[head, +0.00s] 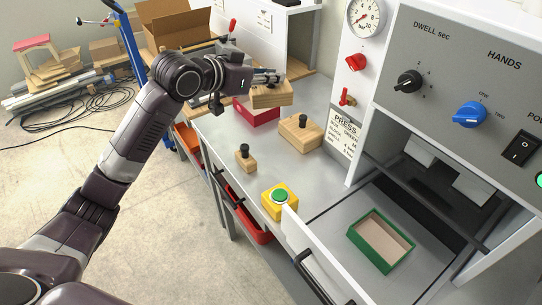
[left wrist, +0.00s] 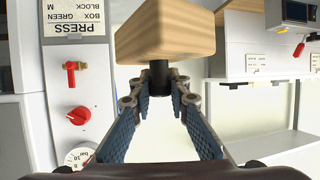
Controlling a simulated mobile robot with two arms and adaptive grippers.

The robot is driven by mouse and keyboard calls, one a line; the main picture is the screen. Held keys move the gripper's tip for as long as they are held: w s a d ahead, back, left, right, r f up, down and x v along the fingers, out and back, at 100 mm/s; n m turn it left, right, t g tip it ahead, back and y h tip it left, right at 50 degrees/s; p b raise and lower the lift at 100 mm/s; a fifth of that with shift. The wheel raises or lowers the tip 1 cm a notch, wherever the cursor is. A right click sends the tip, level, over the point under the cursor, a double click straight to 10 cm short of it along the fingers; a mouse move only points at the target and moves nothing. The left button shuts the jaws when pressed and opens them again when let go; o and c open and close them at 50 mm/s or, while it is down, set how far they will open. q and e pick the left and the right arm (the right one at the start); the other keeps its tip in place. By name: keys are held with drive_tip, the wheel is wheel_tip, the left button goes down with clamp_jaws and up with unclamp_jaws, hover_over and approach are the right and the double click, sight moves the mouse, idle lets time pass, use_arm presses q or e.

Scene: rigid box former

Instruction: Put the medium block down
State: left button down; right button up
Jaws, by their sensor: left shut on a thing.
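The medium block (head: 271,98) is a pale wooden block with a black knob. My left gripper (head: 268,78) is shut on its knob, with the block hanging below the fingers at the back of the bench. The block overlaps a red box (head: 262,117) in the head view; I cannot tell whether they touch. In the left wrist view the block (left wrist: 165,34) and its black knob show between the fingers of the gripper (left wrist: 158,84). A larger knobbed block (head: 303,136) and a smaller one (head: 246,164) stand on the grey bench (head: 262,140). My right gripper is not in view.
A green open box (head: 362,246) lies in the press bay at the right. A yellow button box with a green button (head: 280,195) sits at the bench's front edge. The press sign (head: 345,132) and control panel (head: 450,70) rise at the right. A cardboard box (head: 178,28) is behind.

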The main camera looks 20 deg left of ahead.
use_arm(q)
drive_tip(key=shift+w+r, duration=0.25)
drive_tip(key=shift+w, duration=0.05)
drive_tip(key=shift+f, duration=0.4)
wheel_tip(320, 180, down, 19)
drive_tip(key=shift+r+p, duration=0.1)
drive_tip(key=shift+p, duration=0.55)
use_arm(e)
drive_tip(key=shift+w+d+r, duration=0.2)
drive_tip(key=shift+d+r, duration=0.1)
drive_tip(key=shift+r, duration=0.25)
use_arm(q)
drive_tip(key=shift+f, duration=0.2)
drive_tip(key=c, duration=1.8)
unclamp_jaws()
drive_tip(key=shift+c, duration=0.2)
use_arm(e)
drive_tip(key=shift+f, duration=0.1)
